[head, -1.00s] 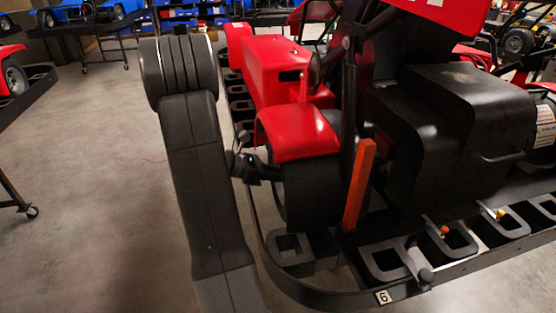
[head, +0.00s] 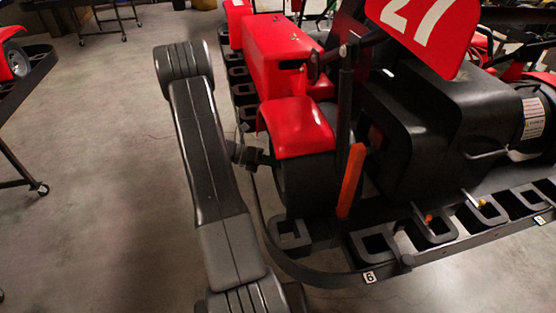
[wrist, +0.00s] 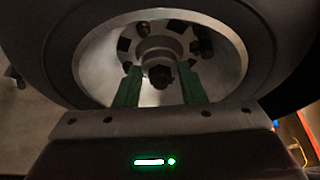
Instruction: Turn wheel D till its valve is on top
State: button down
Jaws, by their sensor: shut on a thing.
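A black-tyred wheel (head: 305,187) sits under the red fender of the red kart. No letter shows on it, so I cannot confirm that it is wheel D. The wrist view faces its silver rim (wrist: 228,60) and central hub (wrist: 158,45). My gripper (wrist: 159,74) has its two green fingers on either side of the hub's middle and is shut on the hub. In the head view my gripper (head: 254,155) reaches the wheel's outer face from the left. I cannot make out the valve; the lower rim is hidden by my gripper.
The red kart (head: 285,70) with plate 27 stands on a black stand (head: 375,275) with square openings and a 6 tag. An orange upright (head: 351,182) stands just right of the wheel. Open grey floor (head: 100,200) lies left of my arm.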

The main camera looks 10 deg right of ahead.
dwell(0.4)
jog(key=c, duration=1.3)
grip_release()
jog(key=shift+o, duration=0.2)
jog(key=shift+a, duration=0.1)
jog(key=b+v, duration=0.2)
jog(key=v, duration=1.1)
jog(key=shift+w+a, duration=0.15)
jog(key=shift+a, duration=0.2)
jog(key=p+x, duration=0.2)
jog(key=x, duration=1.2)
jog(key=shift+r, duration=0.1)
